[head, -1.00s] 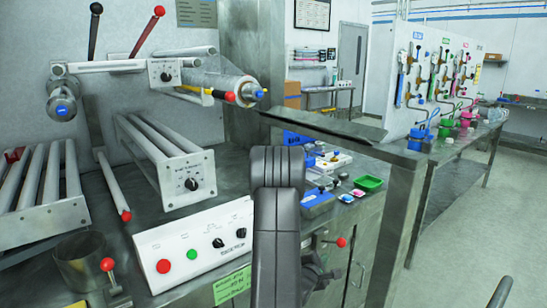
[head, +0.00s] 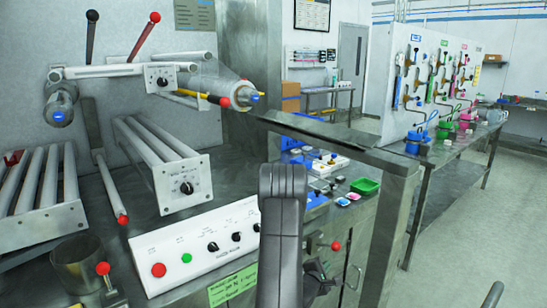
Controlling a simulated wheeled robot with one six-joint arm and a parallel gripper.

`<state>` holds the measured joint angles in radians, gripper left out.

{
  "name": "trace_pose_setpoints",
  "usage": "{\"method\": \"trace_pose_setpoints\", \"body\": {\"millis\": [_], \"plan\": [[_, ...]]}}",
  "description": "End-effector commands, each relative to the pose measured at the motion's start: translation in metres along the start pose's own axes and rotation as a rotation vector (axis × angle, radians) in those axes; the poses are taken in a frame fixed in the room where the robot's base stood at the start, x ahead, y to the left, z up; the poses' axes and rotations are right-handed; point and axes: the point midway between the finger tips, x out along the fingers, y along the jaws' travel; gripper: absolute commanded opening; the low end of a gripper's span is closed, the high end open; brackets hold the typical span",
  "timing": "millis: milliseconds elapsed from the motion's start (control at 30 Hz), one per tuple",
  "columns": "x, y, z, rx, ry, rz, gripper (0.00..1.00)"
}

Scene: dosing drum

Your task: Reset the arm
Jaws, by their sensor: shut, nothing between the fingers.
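My dark grey arm (head: 281,235) stands upright in the lower middle of the head view, in front of the steel bench (head: 225,160). My gripper (head: 320,284) shows only in part, low and just right of the arm link, near the front of the bench. Its fingers are shut and look empty. The arm link hides part of the gripper and part of the bench front.
A white control panel (head: 200,245) with red and green buttons is left of the arm. Rollers (head: 150,150) stand behind it. A green tray (head: 365,186) and small items lie to the right. A steel post (head: 385,235) stands at the bench's right end; open floor (head: 460,240) lies beyond.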

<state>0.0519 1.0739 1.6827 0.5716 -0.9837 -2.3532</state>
Motion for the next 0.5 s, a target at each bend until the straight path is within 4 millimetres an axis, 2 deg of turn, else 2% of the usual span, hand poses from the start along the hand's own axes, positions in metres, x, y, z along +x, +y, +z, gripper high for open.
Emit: {"method": "trace_pose_setpoints", "body": {"millis": [67,100,300,500], "plan": [[0.007,-0.006,-0.003,0.000,0.000,-0.002,0.00],[0.011,-0.013,-0.015,0.000,0.003,-0.001,0.00],[0.015,-0.015,-0.023,0.129,0.001,0.061,0.00],[0.025,-0.007,-0.064,0.122,0.003,0.061,0.00]]}}
